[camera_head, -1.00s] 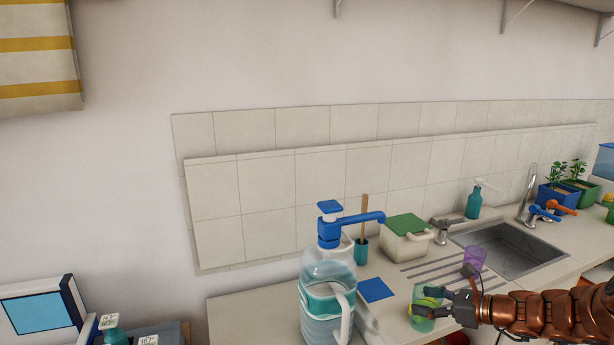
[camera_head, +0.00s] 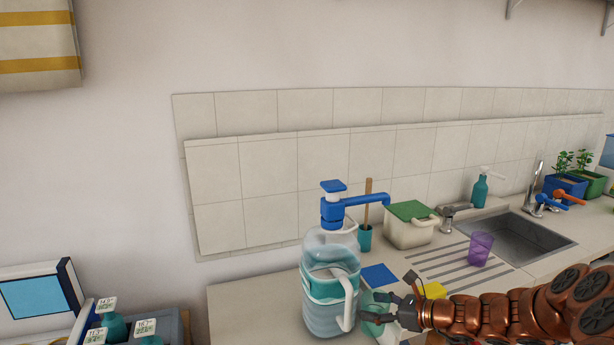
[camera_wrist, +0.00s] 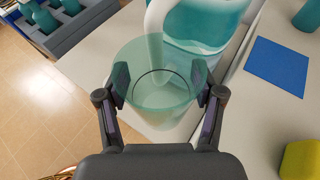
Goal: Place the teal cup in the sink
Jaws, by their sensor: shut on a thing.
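The teal cup (camera_wrist: 160,90) is a translucent, greenish tumbler. In the wrist view it stands between the two fingers of my gripper (camera_wrist: 160,88), which is shut on its sides. In the head view my gripper (camera_head: 388,312) holds the cup (camera_head: 374,326) at the counter's front, just right of the big water jug; the arm partly hides the cup. I cannot tell whether the cup touches the counter. The sink (camera_head: 512,238) is a grey steel basin at the right of the counter, well away from the cup.
The water jug (camera_head: 330,300) with a blue pump stands close beside the cup. A purple cup (camera_head: 481,248) stands on the drainboard by the sink. A yellow sponge (camera_head: 434,289) and blue cloth (camera_head: 379,275) lie nearby. A green-lidded pot (camera_head: 410,226) stands behind.

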